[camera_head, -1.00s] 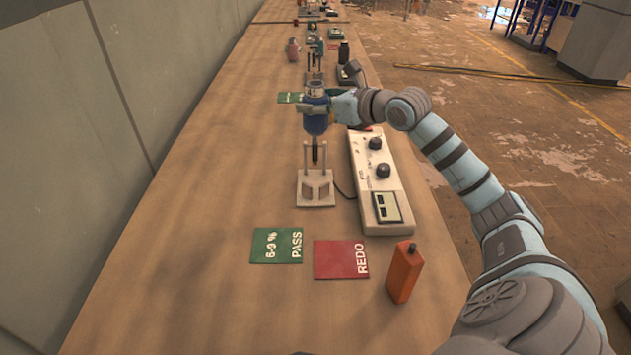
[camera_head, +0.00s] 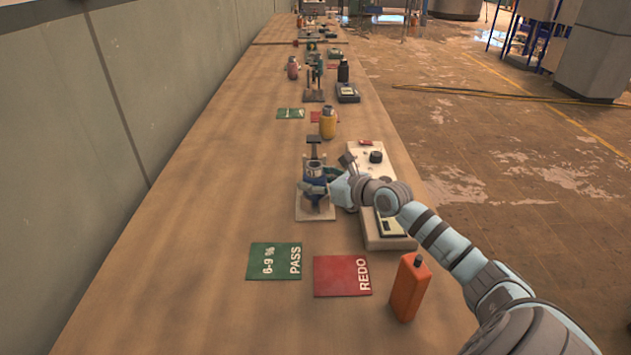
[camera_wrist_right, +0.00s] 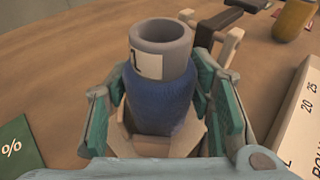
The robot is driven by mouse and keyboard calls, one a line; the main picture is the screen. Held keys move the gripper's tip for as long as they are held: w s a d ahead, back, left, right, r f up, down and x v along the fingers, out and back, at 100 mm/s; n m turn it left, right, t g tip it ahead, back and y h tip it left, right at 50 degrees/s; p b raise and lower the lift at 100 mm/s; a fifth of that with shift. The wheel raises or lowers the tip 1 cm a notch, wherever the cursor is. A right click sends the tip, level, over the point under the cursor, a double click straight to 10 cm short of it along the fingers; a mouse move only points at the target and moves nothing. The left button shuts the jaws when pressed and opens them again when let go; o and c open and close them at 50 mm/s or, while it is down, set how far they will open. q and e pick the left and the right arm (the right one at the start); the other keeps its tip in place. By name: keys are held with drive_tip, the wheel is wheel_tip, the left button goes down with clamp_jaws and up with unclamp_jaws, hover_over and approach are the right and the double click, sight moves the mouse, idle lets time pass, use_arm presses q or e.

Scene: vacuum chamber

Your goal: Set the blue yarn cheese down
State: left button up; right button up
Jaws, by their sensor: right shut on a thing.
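The blue yarn cheese (camera_wrist_right: 160,100) is a blue wound body on a grey tube with a white label. It stands upright between the teal fingers of my right gripper (camera_wrist_right: 165,112), which is shut on it. In the head view the blue cheese (camera_head: 314,188) and the right gripper (camera_head: 322,187) are low over the pale base of a small stand (camera_head: 316,214). A beige cradle-like part (camera_wrist_right: 168,146) surrounds the cheese's lower end in the wrist view; whether the cheese rests on it I cannot tell. My left gripper is not in view.
A pale meter box with knobs (camera_head: 391,242) stands right of the stand. A yellow item (camera_head: 328,124) stands behind. The table's left side is clear.

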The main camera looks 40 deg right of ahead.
sight(324, 179)
drive_tip(key=o, duration=0.9)
drive_tip(key=shift+r, duration=0.1)
drive_tip(key=shift+s+d+p, duration=0.1)
drive_tip(key=shift+s+p, duration=0.2)
drive_tip(key=p+v, duration=0.1)
drive_tip(key=v, duration=0.1)
drive_tip(key=p+v, duration=0.2)
drive_tip(key=shift+s+r, duration=0.2)
drive_tip(key=shift+r, duration=0.2)
drive_tip(key=p+v, duration=0.2)
drive_tip(key=p, duration=0.1)
drive_tip(key=p+v, duration=0.4)
drive_tip(key=p, duration=0.1)
drive_tip(key=shift+s+f+p, duration=0.2)
drive_tip(key=shift+s+p, duration=0.15)
drive_tip(key=shift+s, duration=0.1)
